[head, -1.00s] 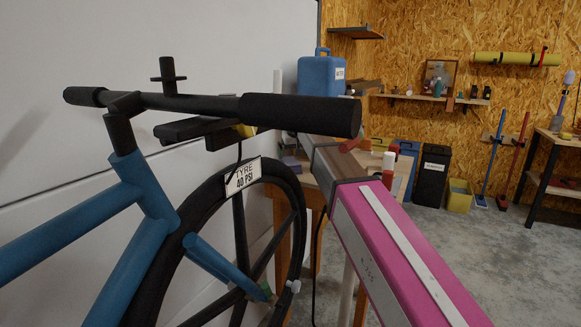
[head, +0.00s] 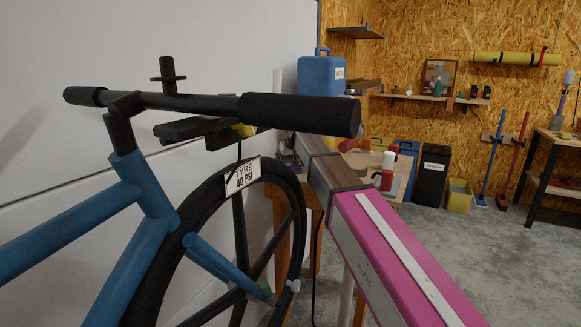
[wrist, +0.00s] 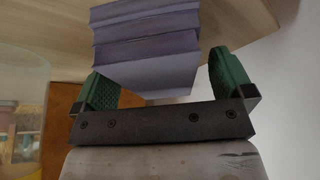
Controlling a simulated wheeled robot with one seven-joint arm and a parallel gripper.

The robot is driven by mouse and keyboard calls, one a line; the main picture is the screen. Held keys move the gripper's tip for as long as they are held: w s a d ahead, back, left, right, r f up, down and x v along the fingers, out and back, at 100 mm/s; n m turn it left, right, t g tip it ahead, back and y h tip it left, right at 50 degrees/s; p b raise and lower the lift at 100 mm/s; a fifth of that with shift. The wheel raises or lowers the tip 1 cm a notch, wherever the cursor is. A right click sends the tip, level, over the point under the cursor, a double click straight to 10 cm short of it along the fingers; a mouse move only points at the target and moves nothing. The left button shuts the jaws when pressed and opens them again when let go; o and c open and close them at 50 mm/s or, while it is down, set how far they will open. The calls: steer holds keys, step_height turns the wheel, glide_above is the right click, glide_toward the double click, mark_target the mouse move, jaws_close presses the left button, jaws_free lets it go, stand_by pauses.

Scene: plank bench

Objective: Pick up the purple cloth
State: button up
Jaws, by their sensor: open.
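The purple cloth (wrist: 145,45) is a folded, layered stack on the wooden bench top (wrist: 240,20), seen in the wrist view. My gripper (wrist: 157,68) is open, with one green finger at the left and one at the right of the cloth's near end. The near end of the cloth lies between the fingers; I cannot tell whether either finger touches it. In the head view only a small purple patch (head: 289,161) shows beside my arm, and my gripper is hidden there.
A blue bicycle with a black handlebar (head: 205,105) stands in front. A blue container (head: 321,76) and a red and white bottle (head: 388,170) stand beyond it. A white wall (wrist: 285,100) is close on the right in the wrist view. A transparent object (wrist: 25,75) is at the left.

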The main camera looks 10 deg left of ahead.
mark_target(290, 161)
steer(key=shift+f, duration=0.2)
stand_by(0.3)
steer(key=c, duration=1.1)
steer(key=shift+r, duration=0.55)
step_height(290, 161, up, 4)
steer(key=shift+s, duration=0.15)
steer(key=s+a+r, duration=0.1)
steer(key=s+r, duration=0.1)
steer(key=s, duration=0.1)
steer(key=s+a+r, duration=0.1)
steer(key=s+r, duration=0.1)
steer(key=s, duration=0.2)
steer(key=s+a+r, duration=0.1)
steer(key=s+r, duration=0.1)
steer(key=s, duration=0.2)
steer(key=shift+r, duration=0.2)
steer(key=shift+o, duration=0.9)
